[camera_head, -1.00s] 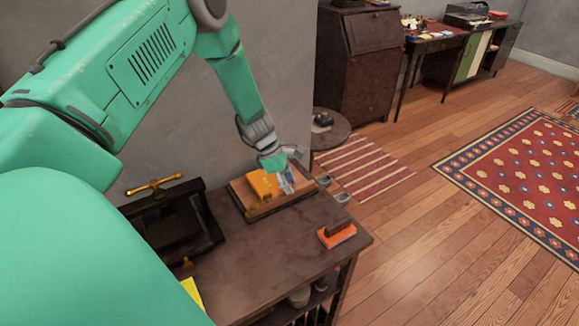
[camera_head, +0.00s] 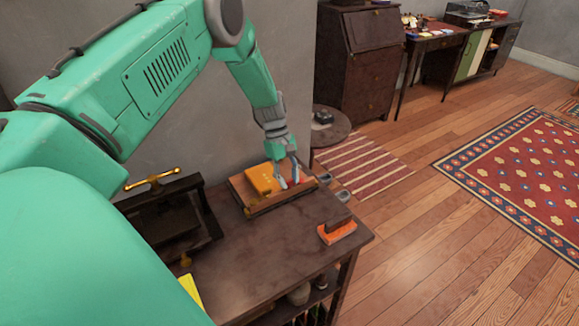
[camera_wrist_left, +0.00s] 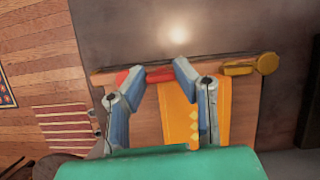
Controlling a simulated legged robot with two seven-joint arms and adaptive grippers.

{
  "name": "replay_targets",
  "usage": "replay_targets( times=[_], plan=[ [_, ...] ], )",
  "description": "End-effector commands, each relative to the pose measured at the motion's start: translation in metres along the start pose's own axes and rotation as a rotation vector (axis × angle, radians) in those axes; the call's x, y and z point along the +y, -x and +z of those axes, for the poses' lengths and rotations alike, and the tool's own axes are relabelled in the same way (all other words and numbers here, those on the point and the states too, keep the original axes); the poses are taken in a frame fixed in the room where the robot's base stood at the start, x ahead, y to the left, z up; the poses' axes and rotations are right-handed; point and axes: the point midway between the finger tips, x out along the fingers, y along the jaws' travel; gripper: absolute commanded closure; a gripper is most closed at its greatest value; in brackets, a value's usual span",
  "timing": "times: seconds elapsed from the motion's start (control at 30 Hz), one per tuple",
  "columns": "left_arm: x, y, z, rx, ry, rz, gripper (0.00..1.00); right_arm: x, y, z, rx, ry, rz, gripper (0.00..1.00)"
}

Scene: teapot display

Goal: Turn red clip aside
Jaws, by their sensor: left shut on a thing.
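A red clip (camera_wrist_left: 160,75) lies along the edge of a wooden board (camera_wrist_left: 146,126) in the left wrist view. My left gripper (camera_wrist_left: 159,70) has its two blue-grey fingertips on either side of the clip, shut on it. A rounder red part (camera_wrist_left: 122,77) shows just left of the left finger. In the head view my left gripper (camera_head: 289,180) points down at the right part of the board (camera_head: 247,204), beside a yellow-orange block (camera_head: 262,178). The clip is not clear in the head view. My right gripper is not in view.
A brass knob (camera_wrist_left: 265,63) sits at the board's edge. A dark press with a brass handle (camera_head: 153,180) stands left on the dark table (camera_head: 262,250). An orange block with a brown top (camera_head: 337,233) lies near the right edge. The table's middle is clear.

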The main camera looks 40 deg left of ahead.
Motion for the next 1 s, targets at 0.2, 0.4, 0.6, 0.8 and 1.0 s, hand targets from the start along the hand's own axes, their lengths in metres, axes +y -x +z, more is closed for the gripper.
replay_targets(
  times=[0.2, 0.4, 0.6, 0.8, 1.0],
  plan=[
    [0.0008, 0.0008, -0.0028, 0.007, -0.064, -0.024, 1.0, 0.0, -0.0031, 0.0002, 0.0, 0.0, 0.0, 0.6],
    [0.0011, 0.0013, -0.0022, 0.006, -0.086, -0.032, 1.0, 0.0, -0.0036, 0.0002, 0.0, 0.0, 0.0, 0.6],
    [0.0015, 0.0016, -0.0021, 0.006, -0.089, -0.032, 1.0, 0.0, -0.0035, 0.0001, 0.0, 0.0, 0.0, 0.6],
    [0.0019, 0.0019, -0.0019, 0.006, -0.088, -0.031, 0.61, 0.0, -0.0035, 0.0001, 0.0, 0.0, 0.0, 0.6],
    [0.0014, 0.0013, -0.0008, 0.003, -0.088, -0.032, 0.55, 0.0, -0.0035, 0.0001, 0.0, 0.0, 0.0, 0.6]
  ],
)
